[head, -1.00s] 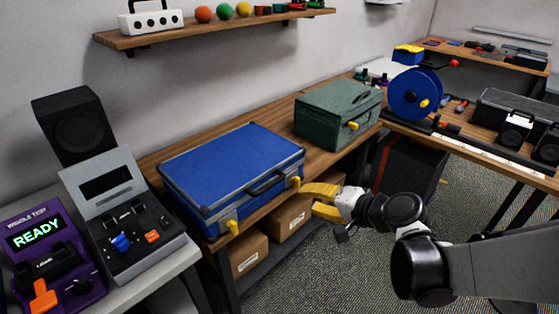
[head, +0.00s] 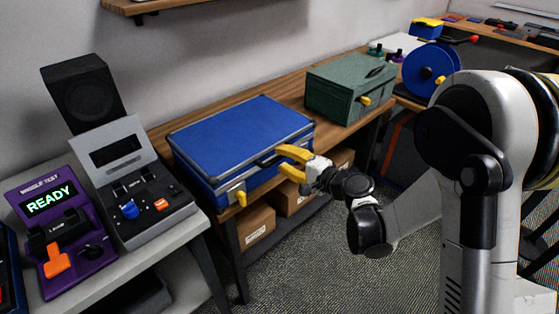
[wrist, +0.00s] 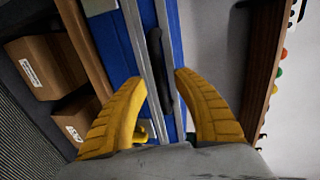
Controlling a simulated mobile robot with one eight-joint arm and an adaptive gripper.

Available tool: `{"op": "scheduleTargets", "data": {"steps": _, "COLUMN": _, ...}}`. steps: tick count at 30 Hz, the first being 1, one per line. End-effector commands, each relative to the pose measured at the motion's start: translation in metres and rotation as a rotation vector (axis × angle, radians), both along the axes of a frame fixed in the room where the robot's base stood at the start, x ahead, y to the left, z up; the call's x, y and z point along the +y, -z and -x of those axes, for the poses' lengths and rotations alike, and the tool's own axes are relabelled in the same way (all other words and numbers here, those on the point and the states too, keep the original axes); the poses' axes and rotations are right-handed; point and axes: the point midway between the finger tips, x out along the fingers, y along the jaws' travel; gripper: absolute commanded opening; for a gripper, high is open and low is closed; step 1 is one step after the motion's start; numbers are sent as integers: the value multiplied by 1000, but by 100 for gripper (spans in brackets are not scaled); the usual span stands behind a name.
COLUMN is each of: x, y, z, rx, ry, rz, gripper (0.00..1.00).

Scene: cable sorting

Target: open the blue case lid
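The blue case (head: 240,135) lies shut on the wooden bench, with metal edging, a black handle on its front and yellow latches. One yellow latch (head: 241,198) shows at its front left. My gripper (head: 286,159) has yellow fingers and is at the right part of the case's front, by the handle. In the wrist view, the gripper (wrist: 160,85) is open, with the case's metal edge and black handle (wrist: 160,72) between and beyond the fingers. A yellow latch (wrist: 142,132) shows close to the left finger. I cannot tell whether a finger touches the case.
A green box (head: 345,92) stands right of the case on the bench. Left are a grey console (head: 150,215) and a purple tester (head: 65,235) reading READY. Cardboard boxes (head: 257,222) sit on the shelf below. A wall shelf (head: 150,6) hangs above.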

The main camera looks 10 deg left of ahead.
Motion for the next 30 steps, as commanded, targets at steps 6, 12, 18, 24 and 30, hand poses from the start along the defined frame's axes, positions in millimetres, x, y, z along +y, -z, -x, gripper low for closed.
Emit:
{"op": "scheduleTargets", "data": {"steps": 6, "x": 13, "y": 4, "z": -10, "rx": -1, "ry": 0, "rz": 1, "gripper": 36}}
{"op": "scheduleTargets", "data": {"steps": 12, "x": 13, "y": 3, "z": -10, "rx": -1, "ry": 0, "rz": 1, "gripper": 36}}
{"op": "scheduleTargets", "data": {"steps": 18, "x": 13, "y": 3, "z": -10, "rx": -1, "ry": 0, "rz": 1, "gripper": 0}}
{"op": "scheduleTargets", "data": {"steps": 24, "x": 13, "y": 2, "z": -10, "rx": 0, "ry": 0, "rz": 2, "gripper": 0}}
{"op": "scheduleTargets", "data": {"steps": 30, "x": 14, "y": -14, "z": -10, "rx": 21, "ry": -1, "rz": 28, "gripper": 0}}
